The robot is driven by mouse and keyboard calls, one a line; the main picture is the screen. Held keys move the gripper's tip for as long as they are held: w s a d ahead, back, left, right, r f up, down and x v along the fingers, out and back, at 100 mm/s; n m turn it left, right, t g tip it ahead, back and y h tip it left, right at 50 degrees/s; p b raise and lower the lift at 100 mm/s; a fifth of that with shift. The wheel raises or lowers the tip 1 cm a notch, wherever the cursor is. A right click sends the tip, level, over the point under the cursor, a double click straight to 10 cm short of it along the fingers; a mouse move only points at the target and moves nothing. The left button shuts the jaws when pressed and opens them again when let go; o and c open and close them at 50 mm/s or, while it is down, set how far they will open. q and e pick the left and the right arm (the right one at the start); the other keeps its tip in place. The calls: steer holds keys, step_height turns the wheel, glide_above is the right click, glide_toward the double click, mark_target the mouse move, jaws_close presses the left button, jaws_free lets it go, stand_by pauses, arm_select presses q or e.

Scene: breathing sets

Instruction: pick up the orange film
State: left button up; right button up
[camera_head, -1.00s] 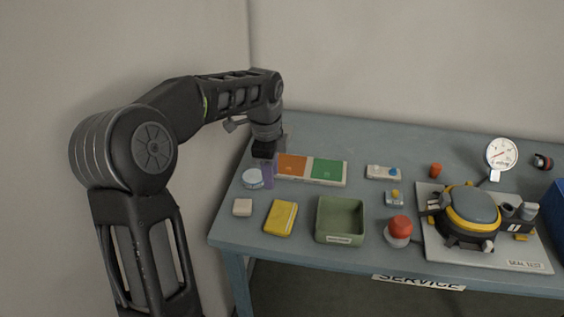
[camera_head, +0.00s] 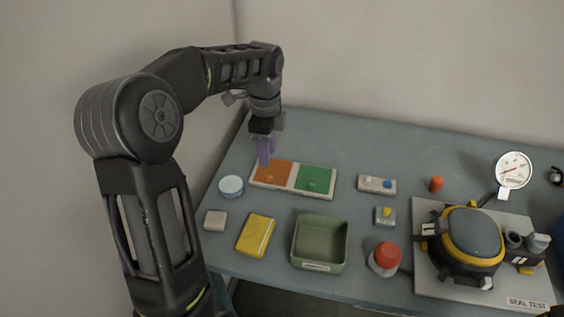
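The orange film (camera_head: 273,174) is a flat orange square on the left half of a pale tray (camera_head: 296,190) near the back left of the table. A green square (camera_head: 315,179) lies on the tray's right half. My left gripper (camera_head: 265,163) points down with purple fingers at the film's left part and hides a little of it. I cannot tell whether the fingertips touch the film or hover over it. The fingers overlap in this view, so their gap is unclear. My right gripper is not in view.
A round white tin (camera_head: 231,187), a beige block (camera_head: 215,220) and a yellow case (camera_head: 256,236) lie left of an empty green bin (camera_head: 320,266). The back strip of the table is clear.

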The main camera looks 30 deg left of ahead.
mark_target(268, 176)
arm_select(q)
steer(key=shift+s+r, duration=0.1)
steer(key=shift+s, duration=0.15)
steer(key=shift+w+f, duration=0.1)
steer(key=shift+f, duration=1.25)
steer(key=shift+f, duration=0.1)
step_height(268, 176, down, 5)
steer(key=shift+p, duration=0.8)
steer(key=shift+c, duration=0.5)
jaws_close()
